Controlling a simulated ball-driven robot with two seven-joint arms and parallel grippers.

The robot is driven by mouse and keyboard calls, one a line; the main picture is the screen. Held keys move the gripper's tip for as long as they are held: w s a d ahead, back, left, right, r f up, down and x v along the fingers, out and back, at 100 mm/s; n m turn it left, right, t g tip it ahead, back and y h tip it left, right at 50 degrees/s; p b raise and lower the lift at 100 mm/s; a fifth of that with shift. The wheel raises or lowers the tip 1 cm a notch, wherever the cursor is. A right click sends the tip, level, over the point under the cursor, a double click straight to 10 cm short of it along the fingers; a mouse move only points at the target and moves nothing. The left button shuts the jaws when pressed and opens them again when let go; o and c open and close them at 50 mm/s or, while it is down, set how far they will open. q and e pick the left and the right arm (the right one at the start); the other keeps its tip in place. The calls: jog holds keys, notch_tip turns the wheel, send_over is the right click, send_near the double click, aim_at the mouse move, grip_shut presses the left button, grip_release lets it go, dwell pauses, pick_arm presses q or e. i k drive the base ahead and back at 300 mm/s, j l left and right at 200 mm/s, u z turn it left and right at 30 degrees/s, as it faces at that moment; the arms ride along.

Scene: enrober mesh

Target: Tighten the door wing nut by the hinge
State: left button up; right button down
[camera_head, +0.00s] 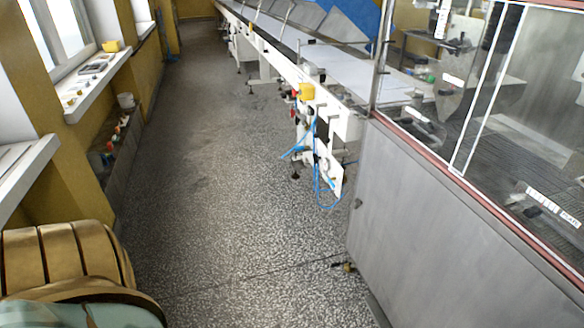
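The enrober cabinet (440,225) fills the right side, with a grey metal lower body. Above a reddish-brown rail (440,172) stand clear door panels (535,95) with white edges. A dark wire mesh belt shows through them. I cannot make out the door wing nut or the hinge at this size. Neither of my grippers is in view.
Window sills (85,92) jut out at left.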

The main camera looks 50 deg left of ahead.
aim_at(359, 203)
jog(key=u, duration=0.95)
jog(key=i+z, duration=0.15)
jog(key=i, duration=0.2)
jog(key=i+j+z, duration=0.15)
jog(key=i, duration=0.25)
